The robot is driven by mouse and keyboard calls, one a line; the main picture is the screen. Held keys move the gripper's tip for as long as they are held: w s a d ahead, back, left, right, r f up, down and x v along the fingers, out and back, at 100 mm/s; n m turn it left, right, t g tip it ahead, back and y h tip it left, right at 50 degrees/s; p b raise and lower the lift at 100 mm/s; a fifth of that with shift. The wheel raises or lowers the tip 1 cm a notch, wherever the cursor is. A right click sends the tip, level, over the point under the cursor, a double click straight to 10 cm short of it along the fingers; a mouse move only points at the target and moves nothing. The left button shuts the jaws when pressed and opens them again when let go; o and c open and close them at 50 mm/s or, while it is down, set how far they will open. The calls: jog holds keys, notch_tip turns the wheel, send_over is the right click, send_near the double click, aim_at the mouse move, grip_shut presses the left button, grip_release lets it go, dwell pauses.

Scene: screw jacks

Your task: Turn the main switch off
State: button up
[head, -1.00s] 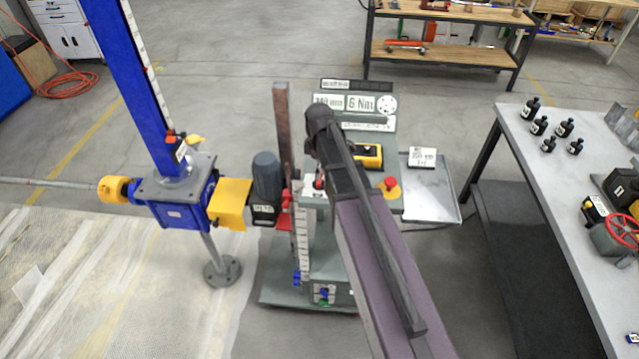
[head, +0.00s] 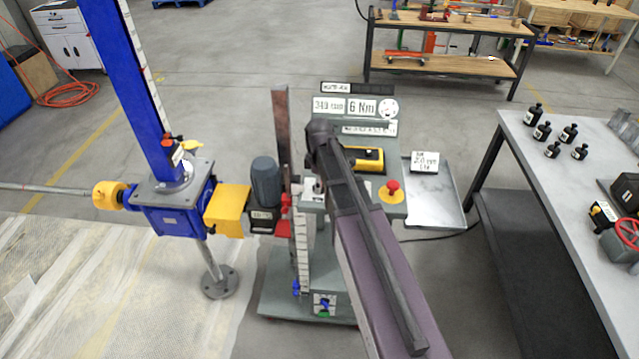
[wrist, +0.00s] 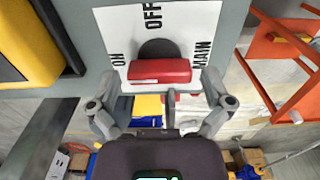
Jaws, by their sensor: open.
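The main switch is a red handle (wrist: 160,71) on a dark round base, on a white plate (wrist: 180,22) lettered ON, OFF and MAIN. In the wrist view the handle lies crosswise, its left end on the ON side; OFF stands above it. My gripper (wrist: 160,88) is open, with one finger left and one right of the handle. Nothing is held. Whether a finger touches the handle, I cannot tell. In the head view my arm hides most of the switch; a bit of its white plate (head: 309,192) shows left of the arm.
A yellow-and-black device (head: 366,159) and a red emergency button on a yellow base (head: 391,190) sit on the same console. The motor (head: 266,182) and blue screw jack (head: 175,205) stand left. A workbench (head: 540,150) with black bottles is right.

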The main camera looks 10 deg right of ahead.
jog(key=c, duration=1)
jog(key=shift+o, duration=0.2)
jog(key=shift+m, duration=0.5)
jog(key=m, duration=0.2)
jog(key=shift+m, duration=0.4)
jog(key=m, duration=0.4)
jog(key=shift+s+m, duration=0.1)
jog(key=shift+m, duration=0.2)
jog(key=m, duration=0.9)
jog(key=shift+m, duration=0.3)
